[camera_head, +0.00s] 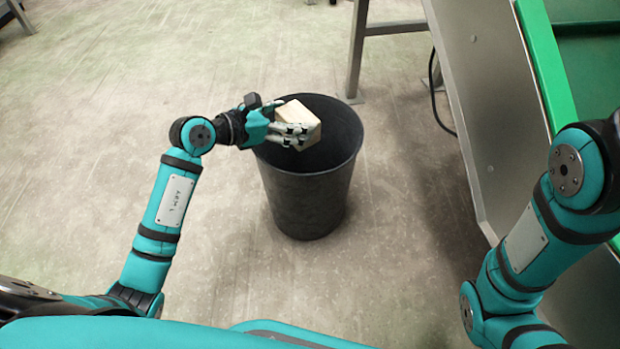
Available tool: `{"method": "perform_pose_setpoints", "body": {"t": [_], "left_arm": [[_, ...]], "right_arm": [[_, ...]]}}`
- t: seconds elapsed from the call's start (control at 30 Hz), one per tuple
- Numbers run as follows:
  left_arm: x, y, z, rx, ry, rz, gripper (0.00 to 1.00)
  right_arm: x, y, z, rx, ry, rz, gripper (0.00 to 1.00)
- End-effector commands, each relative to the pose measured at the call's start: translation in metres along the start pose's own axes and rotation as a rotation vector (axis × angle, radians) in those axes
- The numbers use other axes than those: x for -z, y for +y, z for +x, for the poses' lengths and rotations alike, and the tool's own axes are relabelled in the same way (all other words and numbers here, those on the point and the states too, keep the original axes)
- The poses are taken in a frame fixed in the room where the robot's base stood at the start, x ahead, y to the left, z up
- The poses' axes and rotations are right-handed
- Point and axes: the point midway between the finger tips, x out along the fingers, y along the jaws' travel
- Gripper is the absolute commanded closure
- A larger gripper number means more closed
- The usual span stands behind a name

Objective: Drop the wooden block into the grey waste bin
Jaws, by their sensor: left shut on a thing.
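The grey waste bin (308,198) stands upright on the floor in the middle of the head view, its round mouth open to me. The pale wooden block (300,116) appears over the bin's mouth. My left gripper (290,132) reaches in from the left and is shut on the block, its fingers along the block's near side. The block hides part of the bin's opening and far rim. The exact height of the block over the rim is hard to tell. My right arm shows at the lower right, but its gripper is out of view.
A grey metal panel (485,100) with a green-edged machine (548,65) stands to the right. A metal frame leg (356,50) rises just behind the bin, with a black cable (436,95) beside the panel. The floor (90,130) to the left is clear.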

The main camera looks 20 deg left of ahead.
Motion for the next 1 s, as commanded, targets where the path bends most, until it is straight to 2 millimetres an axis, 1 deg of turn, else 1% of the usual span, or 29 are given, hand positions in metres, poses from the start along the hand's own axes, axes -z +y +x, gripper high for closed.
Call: {"method": "perform_pose_setpoints", "body": {"t": [0.07,0.3,0.33,0.4,0.67,0.77,0.87,1.0], "left_arm": [[0.002,0.0,0.001,-0.001,-0.003,0.001,0.48],[0.001,0.0,0.0,0.0,-0.002,0.0,0.48],[0.001,0.0,0.0,0.0,-0.002,0.0,0.09],[0.001,0.0,0.0,0.0,-0.002,0.0,0.0],[0.002,0.0,0.0,0.0,0.001,0.0,0.0],[0.003,0.0,-0.005,-0.001,0.001,0.0,0.0],[0.003,0.001,-0.017,-0.002,0.002,0.001,0.0],[0.004,0.001,-0.046,-0.002,0.004,0.002,0.0]], "right_arm": [[0.003,-0.001,0.001,0.002,0.008,-0.001,0.21],[0.003,-0.001,0.002,0.003,0.009,-0.001,0.21],[0.003,-0.001,0.002,0.003,0.009,-0.001,0.21],[0.003,-0.001,0.002,0.003,0.009,-0.001,0.21],[0.002,-0.001,0.002,0.003,0.007,-0.001,0.21],[0.002,-0.001,0.002,0.002,0.006,-0.001,0.21],[0.002,-0.001,0.002,0.002,0.006,-0.001,0.21],[0.002,-0.001,0.002,0.002,0.006,-0.001,0.21]]}}
